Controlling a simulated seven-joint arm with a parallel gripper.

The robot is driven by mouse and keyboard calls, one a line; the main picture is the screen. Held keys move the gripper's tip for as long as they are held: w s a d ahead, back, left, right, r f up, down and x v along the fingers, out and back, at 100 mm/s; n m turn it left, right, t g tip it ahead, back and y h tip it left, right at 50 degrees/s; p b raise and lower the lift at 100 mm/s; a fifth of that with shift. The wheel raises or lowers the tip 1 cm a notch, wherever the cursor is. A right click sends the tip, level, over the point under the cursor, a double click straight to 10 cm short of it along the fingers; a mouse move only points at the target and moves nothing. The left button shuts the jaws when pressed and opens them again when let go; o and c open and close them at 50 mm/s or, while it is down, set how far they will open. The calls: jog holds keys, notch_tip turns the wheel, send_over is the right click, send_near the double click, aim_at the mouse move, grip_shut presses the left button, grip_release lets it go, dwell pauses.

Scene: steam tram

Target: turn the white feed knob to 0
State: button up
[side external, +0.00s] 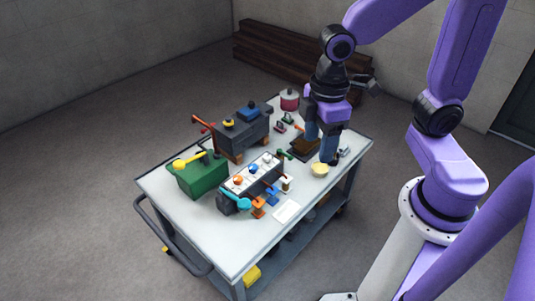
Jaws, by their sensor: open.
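A dark control box (236,203) with a light top panel stands near the middle of the table. Its top carries several small round knobs, including an orange knob (238,181) and a blue knob (252,168). A pale spot at the panel's far end may be the white feed knob; it is too small to tell, and its setting cannot be read. Cyan, orange, blue and white handles stand along the box's front. My gripper (320,151) points down, open, over the table's right part, to the right of the box and apart from it, near a brown tray (302,147).
A pale yellow bowl (320,169) sits just below my gripper in the picture. A green box (200,180) with a yellow lever and a dark machine (243,135) stand left of and behind the control box. A red pot (289,99) is at the back. A white card (286,211) lies in front.

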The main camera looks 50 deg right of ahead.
jog(key=w+f, duration=0.3)
jog(key=w, duration=0.7)
jog(key=m, duration=0.1)
send_over(268, 156)
notch_tip(268, 156, down, 16)
notch_tip(268, 156, down, 16)
jog(key=shift+w+f, duration=0.1)
jog(key=shift+f, duration=0.15)
jog(key=c, duration=1)
